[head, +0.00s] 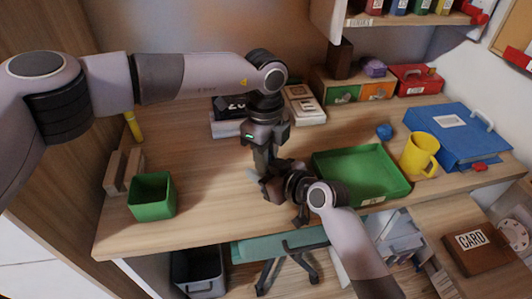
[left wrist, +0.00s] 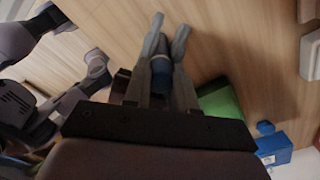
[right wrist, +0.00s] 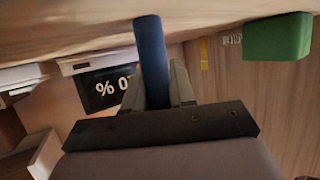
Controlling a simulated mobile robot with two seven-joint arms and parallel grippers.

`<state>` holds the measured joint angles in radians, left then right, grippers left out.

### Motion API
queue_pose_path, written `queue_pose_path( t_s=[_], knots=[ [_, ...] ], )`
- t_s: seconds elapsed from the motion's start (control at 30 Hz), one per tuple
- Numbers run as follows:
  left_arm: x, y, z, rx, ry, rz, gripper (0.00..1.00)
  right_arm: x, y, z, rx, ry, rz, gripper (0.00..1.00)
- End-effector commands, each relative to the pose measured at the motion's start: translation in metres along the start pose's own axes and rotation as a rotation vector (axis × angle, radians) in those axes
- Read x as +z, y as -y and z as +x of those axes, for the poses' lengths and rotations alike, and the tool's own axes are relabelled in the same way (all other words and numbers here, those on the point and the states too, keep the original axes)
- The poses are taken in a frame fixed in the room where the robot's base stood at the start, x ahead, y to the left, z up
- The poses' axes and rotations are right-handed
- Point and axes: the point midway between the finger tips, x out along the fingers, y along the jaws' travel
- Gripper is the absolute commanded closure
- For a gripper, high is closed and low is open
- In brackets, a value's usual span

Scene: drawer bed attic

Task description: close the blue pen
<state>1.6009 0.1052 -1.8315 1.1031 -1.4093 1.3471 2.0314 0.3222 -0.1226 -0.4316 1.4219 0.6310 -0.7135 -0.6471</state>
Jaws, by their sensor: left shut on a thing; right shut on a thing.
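My left gripper (head: 262,172) reaches down over the middle of the desk. In the left wrist view its fingers (left wrist: 168,45) are shut on a short blue cylinder (left wrist: 160,74), a part of the blue pen. My right gripper (right wrist: 158,88) is shut on a longer blue cylinder, the blue pen (right wrist: 151,55), which extends beyond its fingers. In the head view the two grippers are close together above the desk and hide most of the pen. I cannot tell whether the two blue parts touch.
A green box (head: 152,200) stands left on the desk (head: 215,220). A green tray (head: 365,175), a yellow mug (head: 415,158) and a blue binder (head: 462,140) lie to the right. A small blue object (head: 384,131) sits behind the tray. The desk's left middle is clear.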

Motion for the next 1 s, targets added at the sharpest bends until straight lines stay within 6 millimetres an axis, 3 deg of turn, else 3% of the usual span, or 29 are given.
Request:
queue_pose_path(
  t_s=[1.0],
  knots=[
    [0.001, -0.001, 0.015, 0.003, 0.002, -0.004, 1.00, -0.002, 0.001, 0.000, -0.003, -0.004, 0.000, 1.00]
  ],
)
